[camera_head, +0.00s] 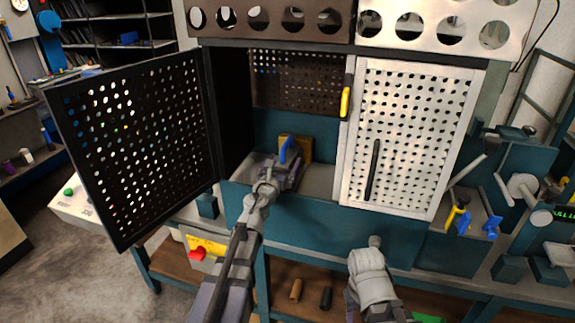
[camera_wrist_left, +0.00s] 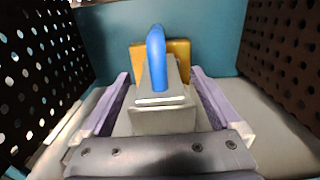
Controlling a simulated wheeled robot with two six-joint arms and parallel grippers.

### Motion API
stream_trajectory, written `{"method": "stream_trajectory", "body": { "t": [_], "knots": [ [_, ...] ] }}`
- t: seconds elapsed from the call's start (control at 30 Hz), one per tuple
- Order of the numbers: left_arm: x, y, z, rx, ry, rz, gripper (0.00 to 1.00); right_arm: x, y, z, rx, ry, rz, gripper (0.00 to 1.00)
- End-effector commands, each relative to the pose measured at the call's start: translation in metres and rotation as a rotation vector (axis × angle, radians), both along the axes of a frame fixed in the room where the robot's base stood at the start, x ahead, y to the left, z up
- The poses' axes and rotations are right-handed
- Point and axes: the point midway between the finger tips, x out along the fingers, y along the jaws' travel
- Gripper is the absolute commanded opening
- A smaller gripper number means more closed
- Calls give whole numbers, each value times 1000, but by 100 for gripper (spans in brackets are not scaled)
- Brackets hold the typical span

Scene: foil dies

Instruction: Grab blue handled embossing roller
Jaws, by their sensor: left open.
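The blue-handled roller (camera_head: 289,149) is inside the open cabinet, its blue handle upright. In the left wrist view its blue handle (camera_wrist_left: 157,62) rises from a grey block-like body, in front of a yellow-brown block. My left gripper (camera_head: 283,173) reaches into the cabinet from the front. In the left wrist view its two fingers (camera_wrist_left: 165,112) are spread, one on each side of the grey body. I see gaps beside the body, so the fingers look apart from it. The roller's lower part is partly hidden.
The yellow-brown block (camera_wrist_left: 180,50) stands right behind the handle. A perforated dark door (camera_head: 135,145) is swung open at left; a white perforated door (camera_head: 405,140) with a dark handle covers the right half. Perforated side walls flank the gripper closely.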

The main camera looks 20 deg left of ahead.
Motion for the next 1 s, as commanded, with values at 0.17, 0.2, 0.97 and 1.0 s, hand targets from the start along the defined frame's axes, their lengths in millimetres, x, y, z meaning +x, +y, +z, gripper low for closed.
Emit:
{"method": "stream_trajectory", "body": {
  "t": [0.17,0.2,0.97,1.0],
  "knots": [
    [34,-1,0,0,0,0,98,0,0,0,0,0,0,50],
    [38,-1,0,0,0,0,98,0,0,0,0,0,0,50],
    [41,-1,0,0,0,0,44,0,0,0,0,0,0,50],
    [41,-1,0,0,0,0,39,0,0,0,0,0,0,50]
  ]
}}
